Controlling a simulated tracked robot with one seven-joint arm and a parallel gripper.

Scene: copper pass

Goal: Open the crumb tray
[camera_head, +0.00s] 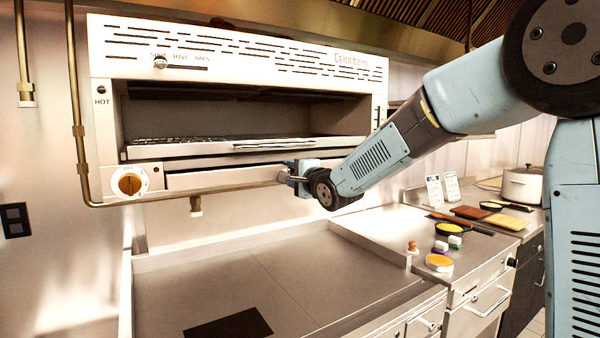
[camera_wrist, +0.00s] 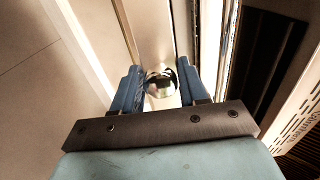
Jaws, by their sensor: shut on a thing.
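The crumb tray (camera_head: 220,178) is the long pale drawer front low on the wall-mounted grill, below the grill rack and right of the orange dial. A thin dark line runs along its top edge; I cannot tell whether it stands out from the grill body. My gripper (camera_head: 290,177) is at the right part of this front, shut on a small shiny knob. In the wrist view the knob (camera_wrist: 162,82) sits between the two blue fingers of my gripper (camera_wrist: 164,88). My fingers hide most of the knob in the head view.
The grill (camera_head: 240,50) has a slider lever (camera_head: 160,62) on top and an orange dial (camera_head: 130,184) at lower left. A brass pipe (camera_head: 80,130) bends and runs close below the tray front. A steel counter (camera_head: 240,270) lies below with clear room; food items sit at right.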

